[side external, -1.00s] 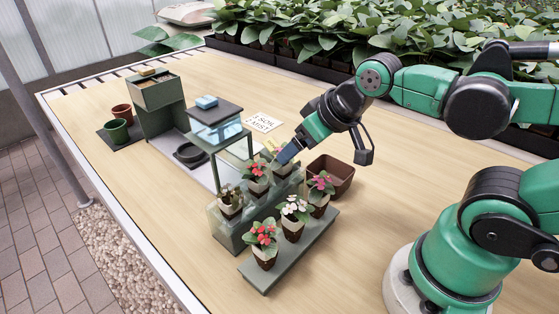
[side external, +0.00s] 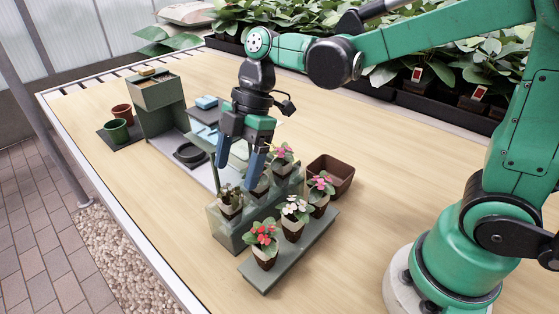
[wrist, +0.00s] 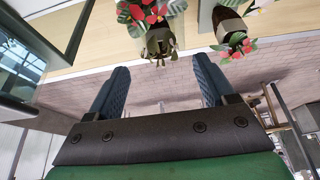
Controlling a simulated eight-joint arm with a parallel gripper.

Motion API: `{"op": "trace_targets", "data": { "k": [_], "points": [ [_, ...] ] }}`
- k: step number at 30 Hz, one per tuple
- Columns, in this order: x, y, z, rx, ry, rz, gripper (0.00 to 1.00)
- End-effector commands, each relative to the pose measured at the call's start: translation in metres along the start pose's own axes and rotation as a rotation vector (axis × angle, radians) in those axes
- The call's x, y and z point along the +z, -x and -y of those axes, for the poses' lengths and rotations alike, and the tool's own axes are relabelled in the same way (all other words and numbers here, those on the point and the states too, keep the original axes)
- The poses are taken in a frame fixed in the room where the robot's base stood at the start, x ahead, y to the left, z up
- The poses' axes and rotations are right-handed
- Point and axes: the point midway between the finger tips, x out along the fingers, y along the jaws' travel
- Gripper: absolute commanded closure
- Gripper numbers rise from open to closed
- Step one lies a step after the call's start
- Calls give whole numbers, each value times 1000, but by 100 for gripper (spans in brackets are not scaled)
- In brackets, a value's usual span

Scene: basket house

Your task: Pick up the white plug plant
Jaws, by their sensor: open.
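The white plug plant (side external: 296,209) has white flowers and green leaves in a dark plug with a pale wrap. In the side view it stands upright in the middle of the front grey-green strip (side external: 287,262), between a red-flowered plant (side external: 263,241) and a pink-flowered one (side external: 320,188). My gripper (side external: 237,170) is open and points down, left of and above the white plant, apart from it. Its fingers are over the rear green rack (side external: 231,232), partly hiding a plant there. The wrist view shows the fingers (wrist: 165,82) spread with nothing between them; I cannot pick out the white plant there.
The rear rack holds a leafy plant (side external: 230,202) and a pink-flowered one (side external: 281,154). A brown square pot (side external: 331,172) stands behind the front strip. A green station (side external: 157,110) and small pots (side external: 117,131) stand at left. The table's front right is clear.

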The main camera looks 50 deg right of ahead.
Motion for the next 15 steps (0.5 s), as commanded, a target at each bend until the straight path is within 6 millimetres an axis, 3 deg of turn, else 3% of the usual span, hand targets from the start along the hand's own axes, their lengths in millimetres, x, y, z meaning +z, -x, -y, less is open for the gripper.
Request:
{"op": "trace_targets", "data": {
  "k": [9,15],
  "points": [
    [0,-38,0,1,3,1,24],
    [0,-50,0,2,-1,1,24]
  ]
}}
